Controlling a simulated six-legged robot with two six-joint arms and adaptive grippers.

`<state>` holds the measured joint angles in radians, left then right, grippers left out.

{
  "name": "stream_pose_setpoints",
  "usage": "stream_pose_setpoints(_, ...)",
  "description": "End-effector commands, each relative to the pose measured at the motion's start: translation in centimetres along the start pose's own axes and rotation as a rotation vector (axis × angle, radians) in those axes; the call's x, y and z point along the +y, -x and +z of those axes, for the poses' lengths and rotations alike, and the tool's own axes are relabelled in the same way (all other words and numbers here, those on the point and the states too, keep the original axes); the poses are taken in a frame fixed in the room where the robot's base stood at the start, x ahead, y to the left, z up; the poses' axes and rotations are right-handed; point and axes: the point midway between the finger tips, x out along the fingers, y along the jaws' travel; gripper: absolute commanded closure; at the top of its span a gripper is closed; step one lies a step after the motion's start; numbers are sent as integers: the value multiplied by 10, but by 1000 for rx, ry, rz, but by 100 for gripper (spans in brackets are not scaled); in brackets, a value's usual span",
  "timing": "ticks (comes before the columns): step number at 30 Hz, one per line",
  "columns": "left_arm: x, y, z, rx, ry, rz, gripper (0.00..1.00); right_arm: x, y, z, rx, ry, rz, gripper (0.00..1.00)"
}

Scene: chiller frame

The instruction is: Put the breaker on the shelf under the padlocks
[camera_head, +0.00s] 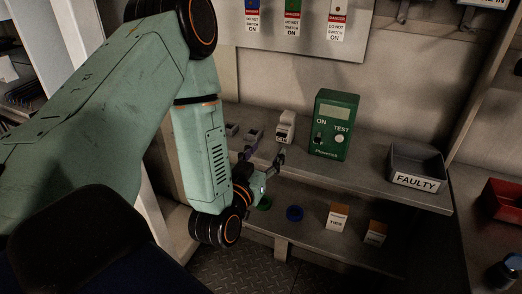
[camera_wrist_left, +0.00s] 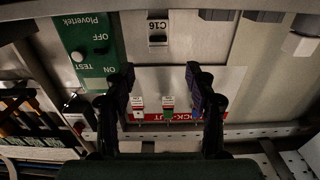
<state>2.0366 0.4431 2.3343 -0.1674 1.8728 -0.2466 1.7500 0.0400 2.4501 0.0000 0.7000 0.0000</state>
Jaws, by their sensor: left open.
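The white breaker (camera_head: 286,127) stands on the upper shelf (camera_head: 375,172), left of the green tester. It also shows upside down, marked C16, in the wrist view (camera_wrist_left: 158,34). My left gripper (camera_head: 265,156) is open and empty, in front of the shelf and just below and left of the breaker. In the wrist view its spread fingers (camera_wrist_left: 160,72) are apart from the breaker. My right gripper is out of view.
The green tester (camera_head: 331,125) stands right of the breaker. A grey FAULTY bin (camera_head: 416,182) stands at the shelf's right end. Small grey items (camera_head: 254,136) lie left of the breaker.

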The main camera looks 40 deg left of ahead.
Motion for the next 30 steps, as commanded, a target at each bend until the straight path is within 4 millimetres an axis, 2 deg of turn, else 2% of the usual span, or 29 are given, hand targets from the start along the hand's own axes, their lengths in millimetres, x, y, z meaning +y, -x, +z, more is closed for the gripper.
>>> stream_pose_setpoints(5, 2, 4, 5, -21, -1, 8, 44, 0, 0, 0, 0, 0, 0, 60)
stream_pose_setpoints(8, 14, 12, 34, -136, -6, 47, 44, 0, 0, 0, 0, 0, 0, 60)
stream_pose_setpoints(11, 32, 38, 88, -359, -17, 108, 44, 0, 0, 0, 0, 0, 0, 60)
stream_pose_setpoints(12, 38, 54, 112, -468, -23, 132, 44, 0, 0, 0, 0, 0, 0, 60)
stream_pose_setpoints(14, 45, 82, 146, -631, -34, 159, 44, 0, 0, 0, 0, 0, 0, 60)
stream_pose_setpoints(15, 49, 104, 167, -738, -42, 175, 44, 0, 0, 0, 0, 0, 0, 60)
stream_pose_setpoints(17, 51, 139, 194, -899, -56, 188, 44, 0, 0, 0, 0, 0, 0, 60)
stream_pose_setpoints(19, 50, 183, 219, -1080, -77, 197, 44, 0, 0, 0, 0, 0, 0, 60)
stream_pose_setpoints(21, 46, 223, 236, -1238, -98, 194, 44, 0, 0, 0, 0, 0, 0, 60)
stream_pose_setpoints(24, 40, 270, 248, -1414, -125, 182, 44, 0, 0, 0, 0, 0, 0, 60)
stream_pose_setpoints(27, 34, 299, 252, -1520, -144, 170, 44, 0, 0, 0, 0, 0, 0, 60)
stream_pose_setpoints(30, 32, 311, 252, -1565, -151, 162, 44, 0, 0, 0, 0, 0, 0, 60)
